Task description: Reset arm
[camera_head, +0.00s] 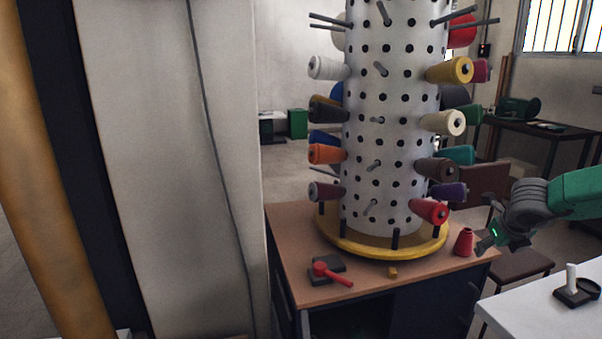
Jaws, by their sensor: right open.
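My right gripper (488,240) is at the right of the head view, at the end of my dark wrist and green arm. It is open, and nothing shows between its fingers. It is just right of a small red cone (464,242) on the brown table (290,230); I cannot tell whether they touch. My left gripper is not in view.
A white perforated column (390,120) with several thread spools on pegs stands on a yellow ring base (350,246) on the table. A red-handled tool (330,273) lies at the table's front. A white table (535,305) with a small black stand (574,297) is at lower right.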

